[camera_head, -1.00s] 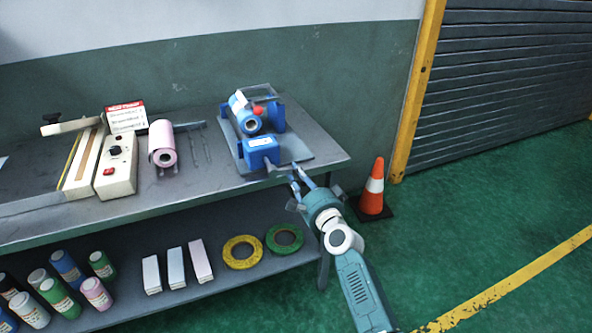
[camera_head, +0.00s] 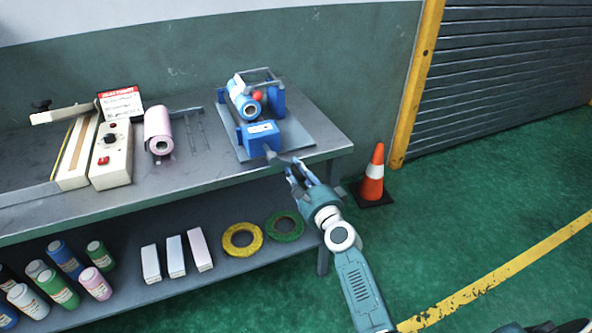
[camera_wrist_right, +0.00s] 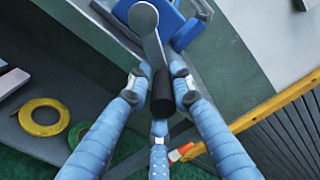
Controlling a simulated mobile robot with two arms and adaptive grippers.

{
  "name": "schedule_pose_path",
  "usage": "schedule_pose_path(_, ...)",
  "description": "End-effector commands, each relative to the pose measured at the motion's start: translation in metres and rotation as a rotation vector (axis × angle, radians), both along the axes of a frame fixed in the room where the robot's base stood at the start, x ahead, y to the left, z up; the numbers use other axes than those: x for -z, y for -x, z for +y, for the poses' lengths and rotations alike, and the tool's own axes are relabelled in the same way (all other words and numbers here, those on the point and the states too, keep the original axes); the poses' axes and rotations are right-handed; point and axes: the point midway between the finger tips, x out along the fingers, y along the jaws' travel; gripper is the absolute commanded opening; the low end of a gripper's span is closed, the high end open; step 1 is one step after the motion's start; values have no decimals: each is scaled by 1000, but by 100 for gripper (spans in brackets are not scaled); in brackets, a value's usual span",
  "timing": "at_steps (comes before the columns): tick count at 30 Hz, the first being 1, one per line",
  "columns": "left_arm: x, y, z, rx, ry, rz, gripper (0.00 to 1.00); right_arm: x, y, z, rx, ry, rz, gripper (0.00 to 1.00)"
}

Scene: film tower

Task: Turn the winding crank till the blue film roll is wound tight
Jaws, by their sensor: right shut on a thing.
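The winding machine with its blue housing (camera_head: 261,138) stands on a grey base plate near the right end of the table. The blue film roll (camera_head: 243,100) lies in it, behind the housing. The winding crank (camera_wrist_right: 146,24) shows in the right wrist view as a grey arm with a black handle (camera_wrist_right: 163,93). My right gripper (camera_head: 298,170) is at the table's front edge, in front of the housing. Its fingers (camera_wrist_right: 160,82) are shut on the crank's black handle. How tightly the film is wound cannot be told. My left gripper is not in view.
A pink roll (camera_head: 159,131) and a cream control box (camera_head: 111,155) stand left on the table. The lower shelf holds yellow tape (camera_head: 228,247), green tape (camera_head: 272,233), boxes and bottles. An orange cone (camera_head: 373,178) stands on the floor right of the table.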

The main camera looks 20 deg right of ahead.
Motion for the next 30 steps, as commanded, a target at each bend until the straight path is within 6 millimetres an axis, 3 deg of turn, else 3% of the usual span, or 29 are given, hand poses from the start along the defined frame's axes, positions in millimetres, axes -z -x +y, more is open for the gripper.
schedule_pose_path(1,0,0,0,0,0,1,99,-11,-2,-7,16,-6,-20,0)
schedule_pose_path(5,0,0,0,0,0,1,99,-11,-2,-8,16,-5,-20,0)
schedule_pose_path(6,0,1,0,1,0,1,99,-11,-2,-8,16,-5,-20,25)
schedule_pose_path(8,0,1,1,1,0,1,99,-11,-2,-7,16,-4,-19,37)
schedule_pose_path(20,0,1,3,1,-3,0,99,-4,6,-3,8,-1,-8,37)
schedule_pose_path(30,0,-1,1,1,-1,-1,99,-3,73,-8,11,1,-8,37)
